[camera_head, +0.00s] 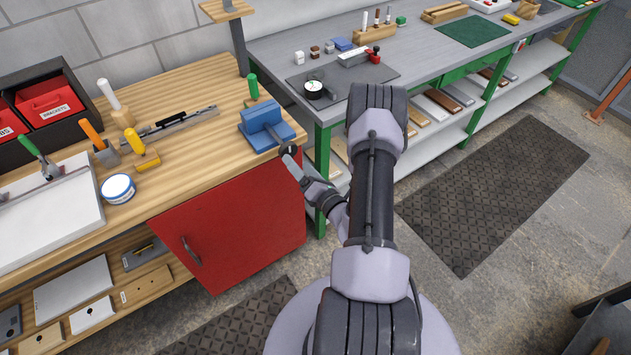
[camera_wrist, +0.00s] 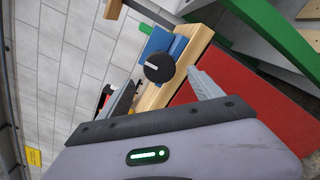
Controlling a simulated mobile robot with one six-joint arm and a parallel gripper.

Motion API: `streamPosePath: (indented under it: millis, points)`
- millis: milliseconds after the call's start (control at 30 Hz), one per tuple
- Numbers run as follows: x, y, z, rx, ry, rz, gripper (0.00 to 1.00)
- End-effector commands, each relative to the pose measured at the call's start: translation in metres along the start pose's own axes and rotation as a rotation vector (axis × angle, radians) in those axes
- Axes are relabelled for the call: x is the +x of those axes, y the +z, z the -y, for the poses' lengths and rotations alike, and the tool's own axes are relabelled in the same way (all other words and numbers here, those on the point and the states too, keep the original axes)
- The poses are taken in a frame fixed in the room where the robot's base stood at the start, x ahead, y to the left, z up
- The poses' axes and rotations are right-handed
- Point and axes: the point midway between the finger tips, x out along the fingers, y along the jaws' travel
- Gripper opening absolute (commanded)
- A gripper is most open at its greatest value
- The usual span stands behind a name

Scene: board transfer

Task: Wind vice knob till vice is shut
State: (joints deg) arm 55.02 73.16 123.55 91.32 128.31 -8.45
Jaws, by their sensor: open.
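The blue vice (camera_head: 257,118) sits at the right front corner of the wooden bench. Its round black knob (camera_head: 290,148) faces out past the bench front, towards my gripper. In the wrist view, the knob (camera_wrist: 159,67) shows a white mark on its face, with the blue vice (camera_wrist: 154,42) behind it. My gripper (camera_wrist: 161,80) is open and empty. Its two fingers point at the knob from in front, one towards each side, and appear short of it. In the head view, my gripper (camera_head: 297,164) is small beside the knob. The gap between the vice jaws cannot be made out.
The wooden bench (camera_head: 185,93) holds a green-handled tool (camera_head: 253,86) behind the vice and a steel rule-like bar (camera_head: 180,122) to its left. The red cabinet front (camera_head: 232,225) lies below. The grey bench (camera_head: 415,62) with green legs stands close on the right.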

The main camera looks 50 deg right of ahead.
Motion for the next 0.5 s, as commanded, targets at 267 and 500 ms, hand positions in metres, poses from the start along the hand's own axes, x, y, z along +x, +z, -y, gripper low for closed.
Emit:
streamPosePath:
  millis: [267,500]
  points:
    - [-0.080,0.002,0.001,0.005,-0.006,0.005,0.75]
    - [-0.102,0.000,0.000,0.001,0.000,0.002,0.75]
